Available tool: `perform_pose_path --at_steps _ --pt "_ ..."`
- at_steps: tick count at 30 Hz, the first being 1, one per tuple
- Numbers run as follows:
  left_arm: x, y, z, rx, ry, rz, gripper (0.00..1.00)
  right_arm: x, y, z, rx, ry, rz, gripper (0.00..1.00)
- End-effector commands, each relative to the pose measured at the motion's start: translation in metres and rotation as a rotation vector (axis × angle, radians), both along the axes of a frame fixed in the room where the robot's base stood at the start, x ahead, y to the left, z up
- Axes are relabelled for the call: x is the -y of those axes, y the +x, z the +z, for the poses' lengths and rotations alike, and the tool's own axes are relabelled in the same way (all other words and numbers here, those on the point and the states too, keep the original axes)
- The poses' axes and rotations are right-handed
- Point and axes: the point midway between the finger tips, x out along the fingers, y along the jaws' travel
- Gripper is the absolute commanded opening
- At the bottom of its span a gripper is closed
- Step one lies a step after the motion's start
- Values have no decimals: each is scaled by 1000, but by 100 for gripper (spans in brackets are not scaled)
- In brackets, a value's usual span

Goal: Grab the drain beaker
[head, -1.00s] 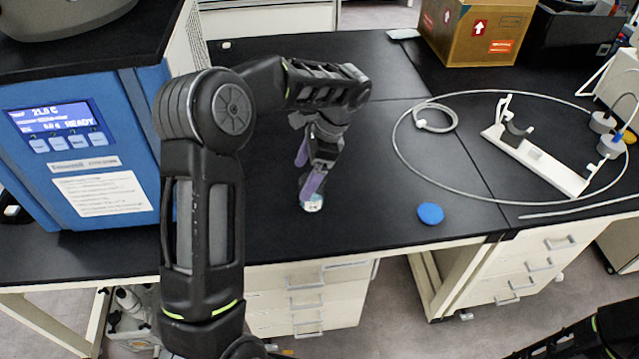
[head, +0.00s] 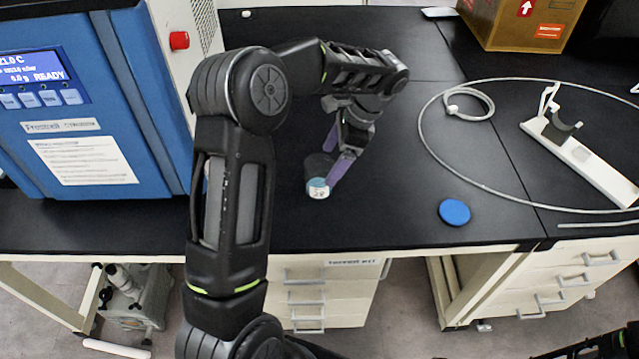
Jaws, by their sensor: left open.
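A small beaker (head: 317,188) with a pale blue and white front stands on the black bench, left of the blue disc; I take it for the drain beaker. My left gripper (head: 328,170) reaches down to it from behind and to the right. Its purple fingers are apart, one at each side of the beaker. I cannot tell whether they touch it. The fingers and the hand hide part of the beaker. Part of my right arm shows at the lower right corner, with its gripper out of sight.
The blue freeze dryer (head: 85,125) with a lit display stands at the left. A blue disc (head: 454,212) lies near the front edge. A white holder (head: 585,160) and a thin tube loop (head: 425,150) lie at right. A cardboard box (head: 520,25) stands behind.

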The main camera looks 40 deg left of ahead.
Motion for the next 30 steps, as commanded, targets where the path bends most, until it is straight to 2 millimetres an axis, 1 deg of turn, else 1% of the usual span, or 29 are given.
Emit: perform_pose_path --at_steps 8,15,26,30 --pt "-1 -1 -1 0 0 0 88 0 0 2 0 0 0 0" --pt "-7 -6 -21 -2 -1 0 88 0 0 5 -1 -1 -1 0" --pt "-9 -7 -25 -1 -1 0 88 0 0 6 -2 -2 -1 0" --pt "-14 -11 -36 -3 0 1 88 1 -1 12 -3 -3 -1 0"
